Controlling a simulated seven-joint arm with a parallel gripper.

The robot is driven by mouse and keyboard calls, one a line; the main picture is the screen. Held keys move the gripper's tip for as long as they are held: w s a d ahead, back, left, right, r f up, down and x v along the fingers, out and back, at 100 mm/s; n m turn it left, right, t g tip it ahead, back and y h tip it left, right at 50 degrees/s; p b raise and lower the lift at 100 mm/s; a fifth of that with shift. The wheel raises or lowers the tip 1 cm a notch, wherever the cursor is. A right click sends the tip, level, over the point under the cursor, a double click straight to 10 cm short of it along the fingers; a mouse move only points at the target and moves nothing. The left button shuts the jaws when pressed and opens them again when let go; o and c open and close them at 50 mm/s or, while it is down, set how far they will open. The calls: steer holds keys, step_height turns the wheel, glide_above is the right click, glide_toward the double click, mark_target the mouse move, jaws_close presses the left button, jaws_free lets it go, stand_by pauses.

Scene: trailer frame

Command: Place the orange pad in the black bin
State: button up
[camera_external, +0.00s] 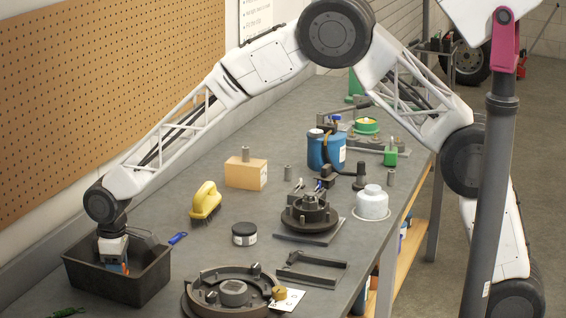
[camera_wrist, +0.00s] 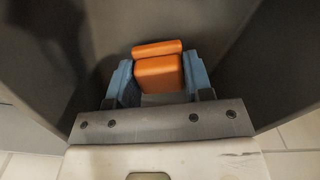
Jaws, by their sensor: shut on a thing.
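The black bin (camera_external: 150,282) stands at the near left end of the grey workbench. My gripper (camera_external: 117,268) reaches down into it, with the fingertips below the rim. In the wrist view my gripper (camera_wrist: 157,82) has its two blue fingers shut on the orange pad (camera_wrist: 160,72), one on each side. The dark bin walls (camera_wrist: 285,60) surround the pad and fingers in that view. In the external view only a small bit of orange shows beside the fingers. I cannot tell whether the pad touches the bin floor.
A blue-handled tool (camera_external: 178,238) lies just right of the bin. A yellow brush (camera_external: 205,201), a black jar (camera_external: 245,234) and a large round metal part (camera_external: 200,296) stand nearby. A wooden block (camera_external: 246,172) is farther back. The pegboard wall (camera_external: 90,110) runs along the left.

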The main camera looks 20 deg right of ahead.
steer(key=shift+f, duration=0.6)
steer(key=shift+f, duration=0.15)
steer(key=o, duration=0.9)
step_height(320, 180, up, 12)
steer(key=shift+r, duration=0.2)
stand_by(0.9)
